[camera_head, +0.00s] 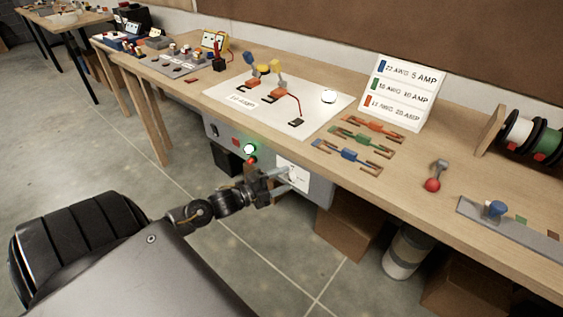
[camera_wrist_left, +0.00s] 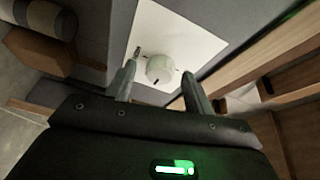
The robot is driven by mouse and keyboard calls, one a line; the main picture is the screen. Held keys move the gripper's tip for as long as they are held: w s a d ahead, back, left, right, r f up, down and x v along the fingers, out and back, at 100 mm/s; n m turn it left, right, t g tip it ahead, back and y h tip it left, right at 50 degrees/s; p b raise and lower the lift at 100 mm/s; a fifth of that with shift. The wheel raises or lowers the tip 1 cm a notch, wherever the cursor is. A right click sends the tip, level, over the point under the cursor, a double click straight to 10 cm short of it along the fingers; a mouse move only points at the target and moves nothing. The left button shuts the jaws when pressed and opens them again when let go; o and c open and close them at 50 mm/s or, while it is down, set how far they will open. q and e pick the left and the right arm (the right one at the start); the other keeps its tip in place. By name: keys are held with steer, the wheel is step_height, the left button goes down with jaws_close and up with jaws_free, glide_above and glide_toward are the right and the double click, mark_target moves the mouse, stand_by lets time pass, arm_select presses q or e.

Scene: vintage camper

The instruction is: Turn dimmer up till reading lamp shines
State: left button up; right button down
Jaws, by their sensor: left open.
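The dimmer is a round white knob (camera_wrist_left: 160,69) with a dark mark on a white plate (camera_wrist_left: 178,32). The plate (camera_head: 292,174) also shows in the head view, on the grey panel under the workbench edge. My left gripper (camera_head: 284,180) is in front of it. In the left wrist view my left gripper (camera_wrist_left: 158,73) is open, its fingers either side of the knob; I cannot tell whether they touch it. A pale round disc (camera_head: 328,96) lies on the white board; I cannot tell whether this is the reading lamp or whether it shines. My right gripper is not in view.
A round light (camera_head: 250,149) glows white-green on the panel left of the plate, near a red button (camera_head: 236,143). The workbench (camera_head: 400,180) overhangs the panel. Open floor lies at the front.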

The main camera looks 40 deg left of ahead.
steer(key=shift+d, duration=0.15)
arm_select(q)
steer(key=shift+s, duration=0.1)
steer(key=shift+s+a+f, duration=0.1)
steer(key=shift+s, duration=0.2)
steer(key=b+v, duration=0.1)
steer(key=v, duration=0.9)
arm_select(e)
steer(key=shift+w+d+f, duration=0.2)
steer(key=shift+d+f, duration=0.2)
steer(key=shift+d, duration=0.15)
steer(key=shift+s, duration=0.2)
